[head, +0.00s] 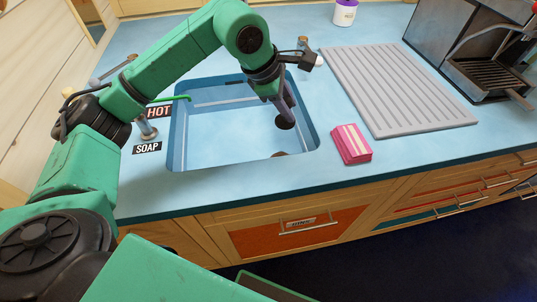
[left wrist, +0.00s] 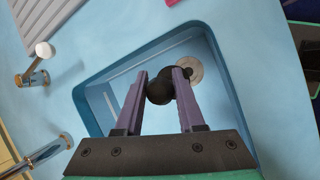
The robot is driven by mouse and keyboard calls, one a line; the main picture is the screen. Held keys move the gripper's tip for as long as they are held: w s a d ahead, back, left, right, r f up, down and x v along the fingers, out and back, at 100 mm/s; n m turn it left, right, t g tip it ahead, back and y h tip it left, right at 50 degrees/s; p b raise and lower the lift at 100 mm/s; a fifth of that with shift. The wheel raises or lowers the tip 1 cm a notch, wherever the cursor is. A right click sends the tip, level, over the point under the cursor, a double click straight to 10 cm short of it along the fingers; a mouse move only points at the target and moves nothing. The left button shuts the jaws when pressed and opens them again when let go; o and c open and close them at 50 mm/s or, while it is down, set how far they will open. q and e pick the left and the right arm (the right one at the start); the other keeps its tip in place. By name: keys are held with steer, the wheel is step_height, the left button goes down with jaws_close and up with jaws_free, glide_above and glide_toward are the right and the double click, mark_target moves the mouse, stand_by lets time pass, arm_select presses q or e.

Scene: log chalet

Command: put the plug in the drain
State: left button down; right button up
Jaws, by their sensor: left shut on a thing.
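My left gripper (head: 283,104) reaches down over the sink basin (head: 215,135). It is shut on a dark, rounded plug (head: 285,122), which hangs below the fingers. In the left wrist view, the purple fingers (left wrist: 164,82) hold the black plug (left wrist: 160,91) between their tips. The drain (left wrist: 189,71) shows there as a round metal disc just beyond the plug, partly covered by a finger and the plug. In the head view, a small part of the drain (head: 279,154) shows near the basin's front wall. The plug appears apart from the drain. My right gripper is not in view.
A grey ribbed drying board (head: 390,90) lies right of the sink, with a pink striped sponge (head: 351,144) in front of it. HOT (head: 159,112) and SOAP (head: 147,148) labels and taps stand at the left. A metal coffee machine (head: 470,50) stands at right.

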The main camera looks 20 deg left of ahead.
mark_target(284, 121)
arm_select(q)
steer(key=f, duration=0.5)
steer(key=shift+s+f+p, duration=0.2)
steer(key=shift+f+p, duration=0.15)
step_height(284, 121, down, 11)
steer(key=shift+w+d+f+p, duration=0.1)
steer(key=shift+f+p, duration=0.1)
steer(key=shift+p, duration=0.45)
steer(key=shift+f, duration=0.5)
steer(key=c, duration=0.5)
jaws_free()
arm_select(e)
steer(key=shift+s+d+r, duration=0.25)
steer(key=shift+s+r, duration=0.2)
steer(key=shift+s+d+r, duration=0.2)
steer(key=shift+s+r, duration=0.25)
